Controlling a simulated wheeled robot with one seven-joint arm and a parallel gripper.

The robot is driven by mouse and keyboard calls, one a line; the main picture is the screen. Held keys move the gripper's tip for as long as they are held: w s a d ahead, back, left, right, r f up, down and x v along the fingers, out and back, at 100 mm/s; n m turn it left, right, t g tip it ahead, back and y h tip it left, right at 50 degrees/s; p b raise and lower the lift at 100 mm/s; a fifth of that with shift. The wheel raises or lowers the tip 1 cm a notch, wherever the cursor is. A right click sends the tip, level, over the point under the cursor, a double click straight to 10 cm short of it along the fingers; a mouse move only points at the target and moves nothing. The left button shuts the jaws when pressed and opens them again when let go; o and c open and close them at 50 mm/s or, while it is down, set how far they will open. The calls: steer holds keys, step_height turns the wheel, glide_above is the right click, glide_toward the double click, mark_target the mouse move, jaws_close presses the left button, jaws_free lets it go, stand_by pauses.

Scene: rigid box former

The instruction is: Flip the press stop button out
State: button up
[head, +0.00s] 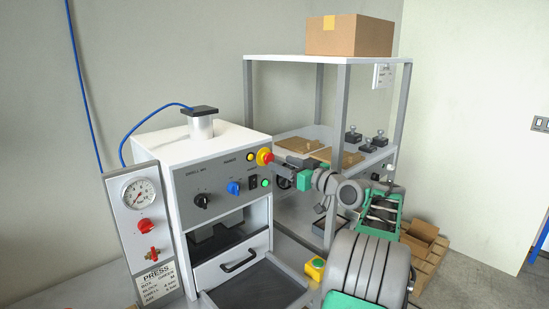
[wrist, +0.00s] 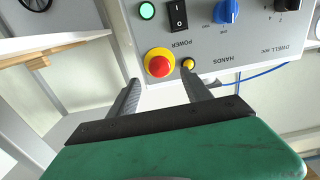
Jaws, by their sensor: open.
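The press stop button is a red mushroom head (head: 264,156) on a yellow collar, at the upper right of the grey control panel. It also shows in the wrist view (wrist: 159,64), where the panel appears upside down. My gripper (wrist: 160,85) is open, with its two grey fingers pointing toward the panel. One fingertip is below and left of the red button, the other close to the small yellow button. Nothing is held between the fingers. In the head view my gripper (head: 280,162) is just right of the button. Whether a finger touches the button I cannot tell.
Close by on the panel are a small yellow button (wrist: 188,64), a black power switch (wrist: 178,16), a green button (wrist: 147,11) and a blue knob (wrist: 227,13). A shelf rack (head: 342,130) stands right of the press. A gauge panel (head: 147,225) stands left.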

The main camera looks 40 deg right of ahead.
mark_target(271, 158)
steer(key=w+p, duration=0.1)
steer(key=w, duration=0.3)
steer(key=shift+w, duration=0.35)
steer(key=shift+c, duration=0.5)
jaws_close()
stand_by(0.5)
